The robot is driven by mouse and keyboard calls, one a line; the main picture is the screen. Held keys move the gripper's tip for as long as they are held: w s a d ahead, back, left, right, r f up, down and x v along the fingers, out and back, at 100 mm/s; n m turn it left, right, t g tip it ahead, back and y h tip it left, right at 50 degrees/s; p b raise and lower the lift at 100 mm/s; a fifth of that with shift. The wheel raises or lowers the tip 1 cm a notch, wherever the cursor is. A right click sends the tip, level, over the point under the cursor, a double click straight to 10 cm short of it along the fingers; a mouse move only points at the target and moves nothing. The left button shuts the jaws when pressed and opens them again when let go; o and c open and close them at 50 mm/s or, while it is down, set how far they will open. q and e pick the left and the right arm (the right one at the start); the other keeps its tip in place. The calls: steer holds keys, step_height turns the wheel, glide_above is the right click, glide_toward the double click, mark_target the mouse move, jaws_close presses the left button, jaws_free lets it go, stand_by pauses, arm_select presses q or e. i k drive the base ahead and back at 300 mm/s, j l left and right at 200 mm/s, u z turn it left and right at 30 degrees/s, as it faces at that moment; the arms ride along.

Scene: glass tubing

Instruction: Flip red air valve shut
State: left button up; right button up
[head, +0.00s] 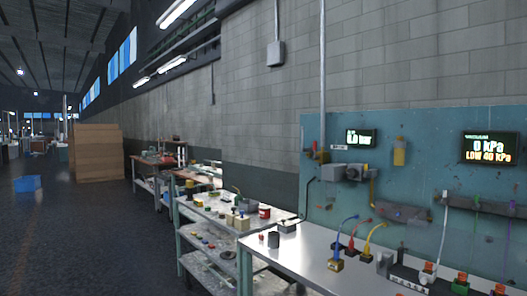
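A teal panel (420,125) stands against the wall above a bench on the right. Near its left edge is a small reddish upright part (315,146), at the foot of a vertical pipe (323,70). It may be the red air valve, but it is too small to tell its handle position. A grey fitting (345,171) sits just below and right of it. A display (361,138) above that fitting shows a bar reading that looks like 0.0. Neither of my grippers is in the head view.
A second display (488,148) reads 0 kPa, LOW 40 kPa. The bench (310,258) holds connectors with coloured cables and a power strip (411,272). A cart (215,218) with small parts stands left of it. The floor (90,240) further left is open, with a blue box (28,183) and wooden crates (97,153).

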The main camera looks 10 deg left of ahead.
mark_target(315, 143)
steer(key=i+j, duration=0.9)
steer(key=i+j+z, duration=0.1)
steer(key=i+j, duration=0.8)
steer(key=i+j+z, duration=0.1)
steer(key=i+j, duration=0.8)
steer(key=j, duration=0.1)
